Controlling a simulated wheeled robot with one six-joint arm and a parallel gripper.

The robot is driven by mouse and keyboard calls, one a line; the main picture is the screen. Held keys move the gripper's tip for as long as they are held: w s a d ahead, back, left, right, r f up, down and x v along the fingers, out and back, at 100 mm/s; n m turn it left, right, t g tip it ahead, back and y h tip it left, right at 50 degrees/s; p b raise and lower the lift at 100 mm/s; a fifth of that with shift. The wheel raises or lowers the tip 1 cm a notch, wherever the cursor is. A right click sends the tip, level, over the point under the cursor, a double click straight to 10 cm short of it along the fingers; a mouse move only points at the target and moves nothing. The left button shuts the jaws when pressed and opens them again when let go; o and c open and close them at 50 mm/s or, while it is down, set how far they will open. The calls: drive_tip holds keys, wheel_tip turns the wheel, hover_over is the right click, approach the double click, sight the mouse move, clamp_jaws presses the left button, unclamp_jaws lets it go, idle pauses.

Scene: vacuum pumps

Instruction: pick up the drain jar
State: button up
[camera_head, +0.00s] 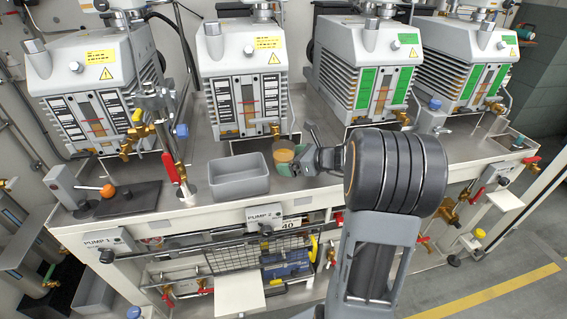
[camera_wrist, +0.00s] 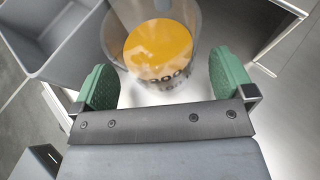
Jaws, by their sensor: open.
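The drain jar (camera_head: 283,153) is a clear jar with amber liquid in it, standing on the bench in front of the second pump from the left. In the wrist view the jar (camera_wrist: 158,52) is seen from above, with dark print on its near side. My gripper (camera_wrist: 160,80) is open, with one green pad to the left of the jar and one to the right. The jar's near part is between or just beyond the pads; I cannot tell whether either pad touches it. In the head view my gripper (camera_head: 292,167) is at the jar and partly hides it.
A grey open bin (camera_head: 239,187) stands left of the jar, and its corner (camera_wrist: 50,60) is close to the left pad. Several pumps (camera_head: 243,80) line the back of the bench. A brass tap (camera_head: 276,130) is just above the jar. The bench's front edge is close.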

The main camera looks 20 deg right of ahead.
drive_tip(key=shift+x, duration=1.1)
drive_tip(key=shift+c, duration=0.2)
drive_tip(key=c, duration=1)
drive_tip(key=shift+c, duration=0.8)
drive_tip(key=shift+r, duration=0.15)
